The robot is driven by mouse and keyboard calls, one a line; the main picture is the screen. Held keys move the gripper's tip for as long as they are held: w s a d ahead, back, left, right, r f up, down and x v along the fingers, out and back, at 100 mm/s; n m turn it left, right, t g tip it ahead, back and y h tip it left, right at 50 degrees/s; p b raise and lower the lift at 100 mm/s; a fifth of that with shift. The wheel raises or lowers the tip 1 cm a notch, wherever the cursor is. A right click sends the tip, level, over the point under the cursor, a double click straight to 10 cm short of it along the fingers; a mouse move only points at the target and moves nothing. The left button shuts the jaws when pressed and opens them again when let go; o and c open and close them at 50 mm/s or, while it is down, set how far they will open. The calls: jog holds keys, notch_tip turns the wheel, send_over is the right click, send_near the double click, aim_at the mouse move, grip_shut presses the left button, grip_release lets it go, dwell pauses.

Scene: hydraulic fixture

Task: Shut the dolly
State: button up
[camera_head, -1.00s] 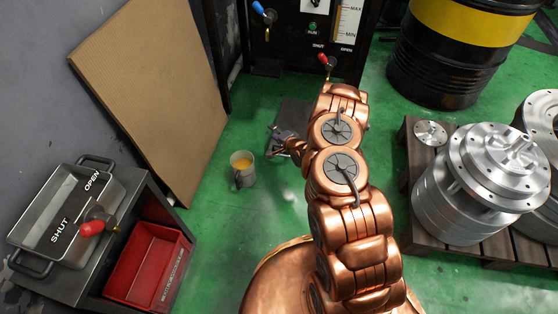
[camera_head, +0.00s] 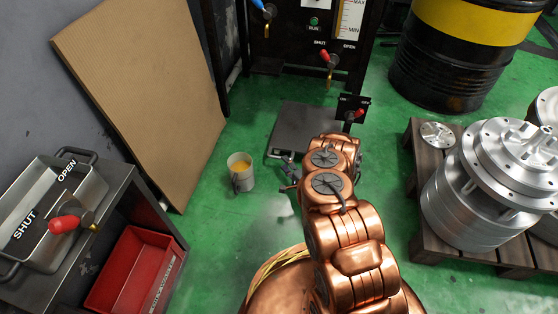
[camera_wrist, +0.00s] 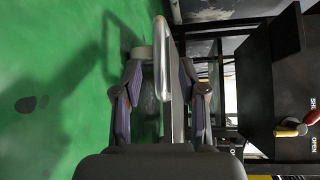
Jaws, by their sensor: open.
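The dolly (camera_head: 305,122) is a flat grey platform on the green floor, in the middle of the head view. A small black upright plate (camera_head: 346,103) with a red-handled lever (camera_head: 358,114) stands at its right side. My gripper (camera_head: 287,170) is near the dolly's front left corner, partly hidden by my arm. In the wrist view my gripper (camera_wrist: 162,95) has its fingers apart. A pale metal bar (camera_wrist: 163,50) shows between and beyond them; I cannot tell whether it touches them. The lever's pointing direction is unclear.
A cup of yellow liquid (camera_head: 241,172) stands on the floor left of my gripper. A black panel (camera_head: 310,45) with another red lever (camera_head: 328,60) is behind the dolly. A cart with a SHUT/OPEN valve (camera_head: 66,223) is left; a pallet (camera_head: 421,190) with metal parts is right.

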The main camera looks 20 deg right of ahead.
aim_at(280, 157)
jog(key=b+x, duration=0.2)
jog(key=x, duration=0.2)
jog(key=shift+w+a+f, duration=0.15)
jog(key=shift+w, duration=0.5)
grip_shut()
